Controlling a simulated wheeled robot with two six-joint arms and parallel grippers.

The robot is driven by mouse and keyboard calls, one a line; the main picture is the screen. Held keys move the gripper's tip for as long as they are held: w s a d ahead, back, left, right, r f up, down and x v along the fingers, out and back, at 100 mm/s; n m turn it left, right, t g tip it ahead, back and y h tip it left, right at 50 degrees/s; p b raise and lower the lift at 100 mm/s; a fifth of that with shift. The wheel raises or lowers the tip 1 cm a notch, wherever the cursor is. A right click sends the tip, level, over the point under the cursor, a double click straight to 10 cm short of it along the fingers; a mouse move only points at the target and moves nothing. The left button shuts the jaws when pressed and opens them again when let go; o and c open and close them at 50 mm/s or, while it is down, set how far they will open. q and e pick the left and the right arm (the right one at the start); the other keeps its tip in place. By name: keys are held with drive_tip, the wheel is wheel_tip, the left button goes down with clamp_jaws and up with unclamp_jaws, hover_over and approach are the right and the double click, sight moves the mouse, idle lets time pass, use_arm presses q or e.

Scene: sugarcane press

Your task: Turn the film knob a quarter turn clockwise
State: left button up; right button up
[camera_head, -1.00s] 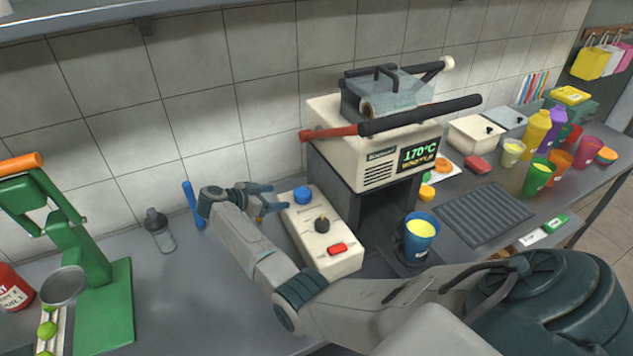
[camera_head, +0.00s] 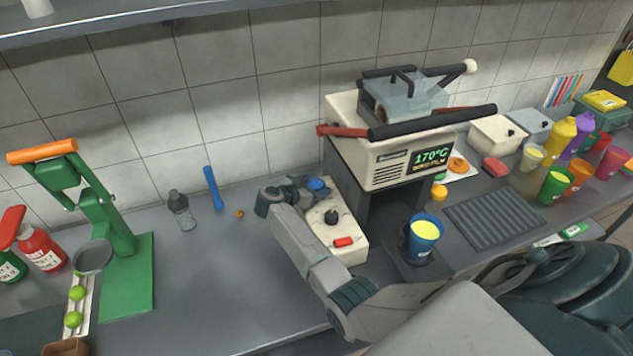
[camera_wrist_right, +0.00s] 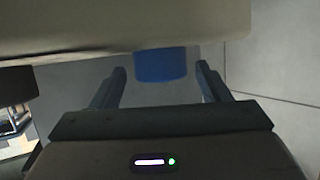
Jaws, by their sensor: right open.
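A cream control box (camera_head: 351,253) stands left of the sealing machine. It carries a blue knob (camera_head: 318,184) at its back end, a black knob (camera_head: 331,216) in the middle and a red switch (camera_head: 343,242) in front. I cannot read which knob is the film knob. My right gripper (camera_head: 308,188) is at the blue knob, partly covering the box's left edge. In the right wrist view the open fingers (camera_wrist_right: 160,75) stand on either side of the blue knob (camera_wrist_right: 160,66), with gaps showing. My left gripper is out of view.
The sealing machine (camera_head: 385,165) stands close on the right, with a blue cup (camera_head: 423,238) in front of its opening. A blue stick (camera_head: 213,188) and a grey bottle (camera_head: 181,210) are to the left. The counter left of my arm is mostly clear.

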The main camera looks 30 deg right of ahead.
drive_tip(key=shift+x, duration=0.85)
drive_tip(key=shift+c, duration=0.4)
drive_tip(key=c, duration=0.9)
drive_tip(key=shift+w+f+m+g+b, duration=0.1)
drive_tip(key=shift+f+m+g+b, duration=0.1)
drive_tip(key=shift+m+g+b, duration=0.45)
drive_tip(key=m+g+b, duration=0.3)
drive_tip(key=g+b, duration=0.1)
drive_tip(key=b, duration=0.1)
drive_tip(key=shift+f+m+g, duration=0.1)
drive_tip(key=shift+m+g, duration=0.15)
drive_tip(key=shift+m, duration=0.1)
drive_tip(key=shift+m+g+b, duration=0.5)
drive_tip(key=shift+g+b, duration=0.2)
drive_tip(key=shift+b, duration=0.35)
drive_tip(key=shift+a+r, duration=0.1)
drive_tip(key=shift+r, duration=0.15)
drive_tip(key=o, duration=1)
